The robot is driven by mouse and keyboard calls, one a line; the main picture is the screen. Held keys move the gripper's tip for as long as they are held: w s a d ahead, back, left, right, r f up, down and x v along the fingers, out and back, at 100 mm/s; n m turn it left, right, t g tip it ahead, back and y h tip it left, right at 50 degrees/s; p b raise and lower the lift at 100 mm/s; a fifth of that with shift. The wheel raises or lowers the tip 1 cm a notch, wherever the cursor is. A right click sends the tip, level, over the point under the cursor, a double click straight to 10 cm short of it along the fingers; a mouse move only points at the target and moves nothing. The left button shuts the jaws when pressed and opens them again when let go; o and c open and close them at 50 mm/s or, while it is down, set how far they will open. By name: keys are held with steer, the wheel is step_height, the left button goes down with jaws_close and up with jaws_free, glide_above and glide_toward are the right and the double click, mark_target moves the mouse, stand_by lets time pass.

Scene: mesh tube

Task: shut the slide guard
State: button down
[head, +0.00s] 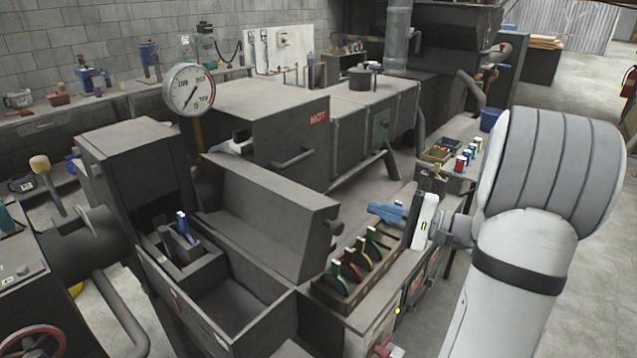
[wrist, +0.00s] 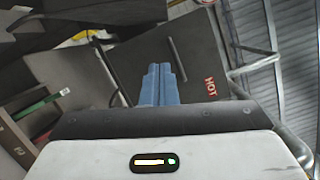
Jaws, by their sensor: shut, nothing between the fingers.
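What looks like the slide guard (head: 268,215) is a long dark grey panel with a round knob (head: 335,228) on its right end, in the head view. It stands along the back of an open-topped grey trough (head: 232,335), leaving the trough uncovered. A small block with a blue-and-white handle (head: 184,228) sits at the trough's left end. My gripper (head: 372,209) is right of the knob and apart from it, its blue fingers pointing left. The fingers (wrist: 160,72) are together and empty in the wrist view. I cannot tell for sure which panel there is the guard.
A rack of several colored-handled tools (head: 350,275) stands just right of the trough, below my gripper. A dark box marked HOT (head: 290,125) with a bar handle is behind the guard. A pressure gauge (head: 189,90) rises at the back left.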

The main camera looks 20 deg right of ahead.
steer(key=w+a+r+p, duration=0.2)
steer(key=w+a+p, duration=0.2)
steer(key=a, duration=0.5)
steer(key=shift+a+r+t+p, duration=0.3)
steer(key=shift+a+r+p, duration=0.1)
steer(key=shift+p, duration=0.2)
steer(key=shift+a+b, duration=0.2)
steer(key=shift+b, duration=0.1)
